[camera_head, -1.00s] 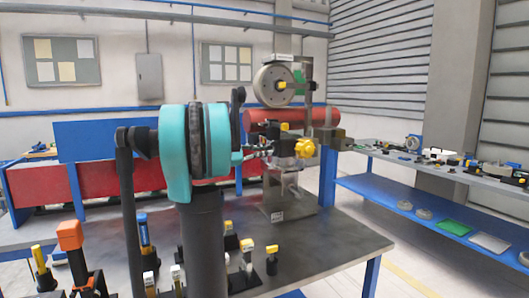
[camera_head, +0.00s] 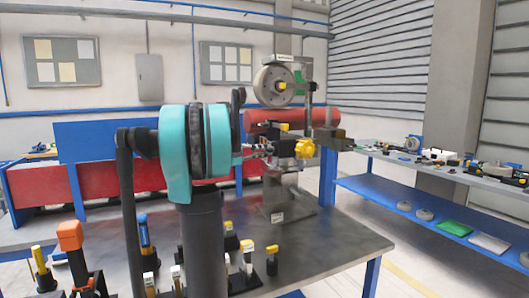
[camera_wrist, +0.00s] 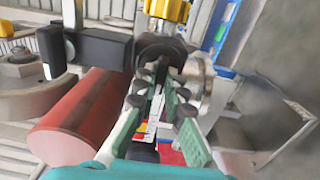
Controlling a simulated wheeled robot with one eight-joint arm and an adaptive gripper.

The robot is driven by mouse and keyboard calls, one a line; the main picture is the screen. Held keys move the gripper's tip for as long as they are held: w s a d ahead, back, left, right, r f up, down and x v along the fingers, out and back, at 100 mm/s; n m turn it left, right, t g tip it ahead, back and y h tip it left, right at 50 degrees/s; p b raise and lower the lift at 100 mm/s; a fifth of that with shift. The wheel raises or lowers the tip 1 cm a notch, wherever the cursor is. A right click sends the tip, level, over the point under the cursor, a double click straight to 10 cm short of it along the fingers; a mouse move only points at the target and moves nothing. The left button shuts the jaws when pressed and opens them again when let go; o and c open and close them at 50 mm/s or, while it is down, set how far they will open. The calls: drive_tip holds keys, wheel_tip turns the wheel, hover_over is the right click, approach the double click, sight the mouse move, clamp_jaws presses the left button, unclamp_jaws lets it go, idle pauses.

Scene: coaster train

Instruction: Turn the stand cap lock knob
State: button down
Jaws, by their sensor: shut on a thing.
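A metal stand (camera_head: 277,203) rises from the table, with a cap block at its upper part. A yellow lobed knob (camera_head: 304,149) sits on the block's right side in the head view; it also shows at the top of the wrist view (camera_wrist: 167,9). My gripper (camera_head: 262,151) reaches the block from the left. In the wrist view, my gripper's narrow fingers (camera_wrist: 161,78) are shut on a small dark tab (camera_wrist: 161,66) in front of the dark block (camera_wrist: 161,46). The fingers partly hide this tab. I cannot tell if it is the lock knob.
A grey wheel (camera_head: 273,86) stands above the block, and a red cylinder (camera_head: 262,117) lies behind it. Several yellow-capped tools stand at the table's front left, near a yellow-topped piece (camera_head: 271,258). The grey table (camera_head: 335,245) is clear at right.

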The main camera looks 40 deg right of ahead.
drive_tip(key=shift+m, duration=0.3)
drive_tip(key=c, duration=1.6)
unclamp_jaws()
drive_tip(key=shift+a, duration=0.1)
drive_tip(key=v, duration=1.2)
drive_tip(key=shift+s, duration=0.1)
